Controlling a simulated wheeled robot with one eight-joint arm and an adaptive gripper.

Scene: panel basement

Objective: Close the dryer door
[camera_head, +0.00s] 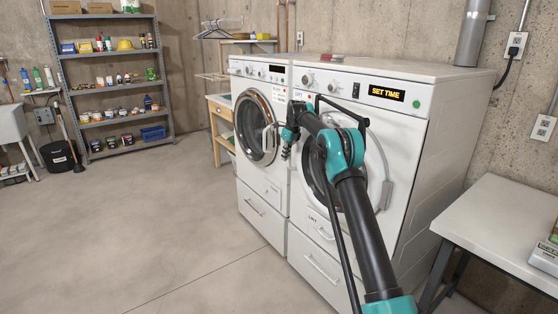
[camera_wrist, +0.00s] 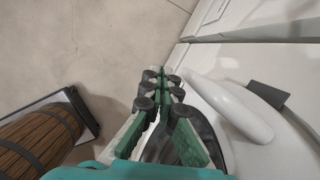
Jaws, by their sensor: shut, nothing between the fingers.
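Two white front-loading machines stand side by side. The right one, with a lit "SET TIME" display, looks like the dryer (camera_head: 440,110), though its label is too small to read surely. Its round door (camera_head: 375,165) is partly hidden behind my arm; I cannot tell how far it stands open. A pale handle (camera_head: 386,195) shows at the door's right side. In the wrist view, a white handle (camera_wrist: 230,106) lies just right of my gripper (camera_wrist: 162,76), beside a dark round glass. My gripper, also in the head view (camera_head: 287,143), is shut and empty in front of the machines.
The left machine (camera_head: 262,205) has a chrome-ringed round door (camera_head: 256,125). A white table (camera_head: 500,215) stands at right. Shelves (camera_head: 110,85) and a sink (camera_head: 14,130) are at the far left. Floor at left is clear. A wooden barrel-like object (camera_wrist: 40,140) shows in the wrist view.

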